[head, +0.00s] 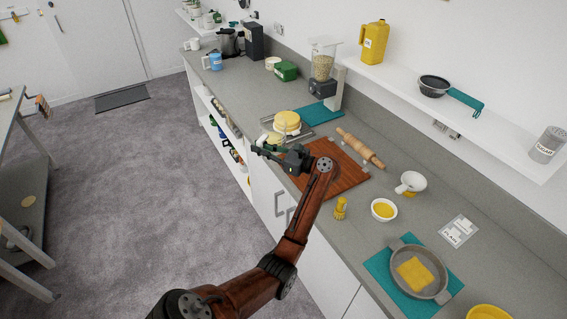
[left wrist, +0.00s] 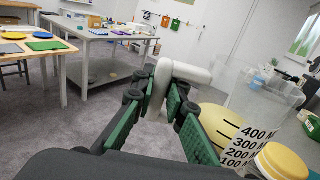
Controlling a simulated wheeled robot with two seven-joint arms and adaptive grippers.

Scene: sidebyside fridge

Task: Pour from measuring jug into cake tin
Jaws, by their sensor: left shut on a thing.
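My left gripper (head: 285,155) is over the counter, near the left edge of the wooden board. It is shut on the white handle of the measuring jug, a clear jug with black marks (left wrist: 248,147) that shows best in the left wrist view. The jug looks close to upright; its contents are hard to make out. Just past the gripper in the head view is a round yellow-topped thing (head: 287,121) on a wire rack. I cannot tell for sure which thing is the cake tin. A round grey pan (head: 398,250) holds a yellow square on a teal mat.
A wooden board (head: 345,178) with a rolling pin (head: 360,148) lies beside my gripper. A yellow-filled white bowl (head: 384,209), a white cup (head: 411,183) and a small yellow thing (head: 340,208) stand nearer.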

